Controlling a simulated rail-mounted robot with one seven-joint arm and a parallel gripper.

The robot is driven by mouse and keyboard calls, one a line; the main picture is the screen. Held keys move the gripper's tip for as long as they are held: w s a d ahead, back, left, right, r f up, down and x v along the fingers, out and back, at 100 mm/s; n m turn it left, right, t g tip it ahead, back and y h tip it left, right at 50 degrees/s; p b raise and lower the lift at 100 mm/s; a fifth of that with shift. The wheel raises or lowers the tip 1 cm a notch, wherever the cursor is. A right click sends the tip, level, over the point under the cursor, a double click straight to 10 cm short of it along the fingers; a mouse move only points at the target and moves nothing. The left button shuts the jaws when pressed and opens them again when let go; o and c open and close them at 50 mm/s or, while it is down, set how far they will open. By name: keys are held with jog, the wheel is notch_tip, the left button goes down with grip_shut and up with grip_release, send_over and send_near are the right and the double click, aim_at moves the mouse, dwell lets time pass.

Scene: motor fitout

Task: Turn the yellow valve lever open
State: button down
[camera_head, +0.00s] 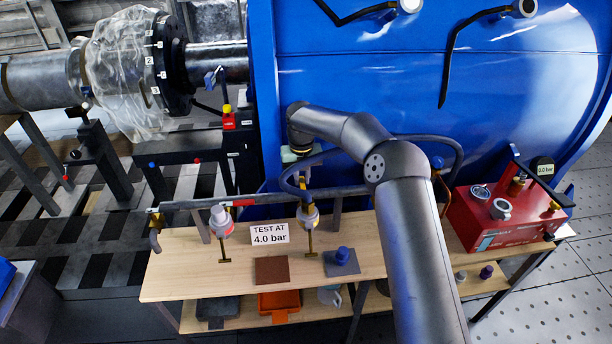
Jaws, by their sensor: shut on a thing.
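My gripper (302,180) points down at the front of the blue tank, just above the pipe. It is shut on a small yellow piece, which I take to be the yellow valve lever (304,194). The jaws and my wrist hide most of it, so its angle is hard to tell. Below it a pale valve body (308,216) hangs on the pipe, with a brass T-shaped stem under it. A similar pale valve with a red band (221,220) sits further left on the same pipe.
A grey pipe (262,199) runs along the wooden bench (180,270). A "TEST AT 4.0 bar" sign (268,234) stands on the bench. A red pump unit (500,218) with a 0.0 bar display (544,168) is at the right. The blue tank (420,90) fills the back.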

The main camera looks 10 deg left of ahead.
aim_at(301, 182)
jog(key=shift+r, duration=0.1)
jog(key=c, duration=1.3)
grip_release()
jog(key=shift+c, duration=0.2)
notch_tip(301, 182, up, 17)
jog(key=b, duration=0.1)
jog(key=shift+r, duration=0.15)
